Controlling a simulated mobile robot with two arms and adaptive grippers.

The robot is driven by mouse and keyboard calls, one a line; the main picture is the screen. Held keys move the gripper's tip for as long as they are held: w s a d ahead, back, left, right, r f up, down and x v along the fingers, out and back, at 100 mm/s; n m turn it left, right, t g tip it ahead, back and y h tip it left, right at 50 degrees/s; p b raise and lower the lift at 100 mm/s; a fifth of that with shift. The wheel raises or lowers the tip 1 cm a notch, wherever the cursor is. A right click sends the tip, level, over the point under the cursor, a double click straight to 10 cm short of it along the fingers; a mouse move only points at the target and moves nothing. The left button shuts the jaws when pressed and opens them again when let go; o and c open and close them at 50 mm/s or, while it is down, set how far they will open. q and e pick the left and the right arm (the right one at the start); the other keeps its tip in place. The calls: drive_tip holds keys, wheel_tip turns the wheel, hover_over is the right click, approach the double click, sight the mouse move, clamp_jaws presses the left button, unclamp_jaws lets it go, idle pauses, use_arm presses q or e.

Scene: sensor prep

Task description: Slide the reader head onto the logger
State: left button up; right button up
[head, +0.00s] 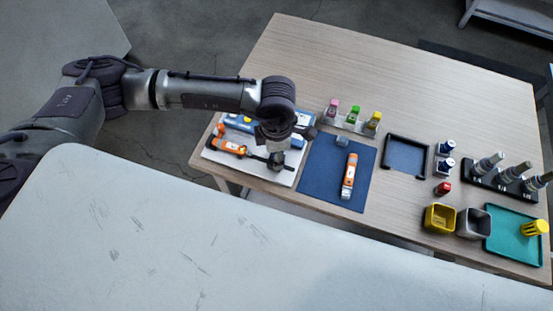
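An orange and white handheld device (349,176), which looks like the logger, lies lengthwise on the dark blue mat (318,177). A small blue-grey block (342,141) sits at the mat's far edge; I cannot tell if it is the reader head. A white tray (282,178) left of the mat holds another orange device (228,146) and blue items (241,123). My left gripper (276,162) points down over the tray's right part, left of the mat. Its fingers are small and dark, so their opening is unclear, and the wrist hides part of the tray. My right gripper is out of view.
A rack (349,125) with pink, green and yellow-topped items stands behind the mat. To the right are a black-framed tray (407,155), small bottles (445,147), a yellow bin (439,218), a grey bin (473,223), a black holder (500,181) and a teal tray (513,240). The table's far part is clear.

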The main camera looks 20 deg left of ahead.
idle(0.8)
use_arm(q)
drive_tip(key=c, duration=0.8)
